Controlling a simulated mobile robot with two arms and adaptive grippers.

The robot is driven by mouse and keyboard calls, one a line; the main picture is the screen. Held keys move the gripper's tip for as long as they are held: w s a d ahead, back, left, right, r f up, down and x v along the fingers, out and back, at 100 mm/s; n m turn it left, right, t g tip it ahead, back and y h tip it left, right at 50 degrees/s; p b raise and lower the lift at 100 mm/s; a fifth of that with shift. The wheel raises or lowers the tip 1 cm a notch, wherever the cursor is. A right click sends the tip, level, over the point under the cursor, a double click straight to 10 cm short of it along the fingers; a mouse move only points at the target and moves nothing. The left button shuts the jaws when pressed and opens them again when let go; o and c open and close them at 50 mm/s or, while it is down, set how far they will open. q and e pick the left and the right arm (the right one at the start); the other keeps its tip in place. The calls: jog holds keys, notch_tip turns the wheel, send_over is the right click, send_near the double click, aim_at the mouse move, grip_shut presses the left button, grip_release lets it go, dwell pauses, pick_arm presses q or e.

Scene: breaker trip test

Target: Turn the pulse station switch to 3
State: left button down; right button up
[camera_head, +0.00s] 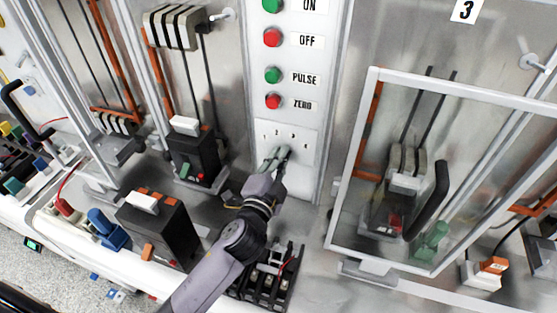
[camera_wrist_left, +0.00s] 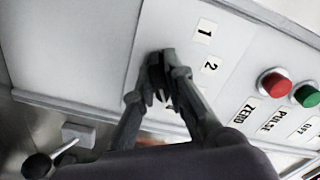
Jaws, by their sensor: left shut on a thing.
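The pulse station panel (camera_head: 307,180) is a light grey upright strip in the middle of the head view. Its lower part carries small number labels (camera_head: 292,135). My left gripper (camera_head: 275,158) reaches up to the panel just below these labels. In the left wrist view, my left gripper (camera_wrist_left: 160,75) is shut on the dark switch knob (camera_wrist_left: 155,72), with a finger on each side of it. The label 1 (camera_wrist_left: 204,31) and the label 2 (camera_wrist_left: 210,65) show beside it. The fingers hide much of the knob, so I cannot tell its pointing. My right gripper is not in view.
Above the switch are the red ZERO button (camera_head: 273,101), green PULSE button (camera_head: 273,75) and red OFF button (camera_head: 272,37). A framed clear door (camera_head: 350,165) stands open at the right. A black breaker (camera_head: 160,228) and blue part (camera_head: 107,229) stand on the bench at left.

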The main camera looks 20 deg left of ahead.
pick_arm(q)
jog(key=shift+n+b, duration=0.3)
jog(key=shift+n, duration=0.7)
jog(key=shift+f, duration=0.1)
jog(key=shift+n, duration=2.3)
jog(key=c, duration=2.1)
grip_release()
jog(key=shift+n, duration=0.3)
jog(key=o, duration=0.5)
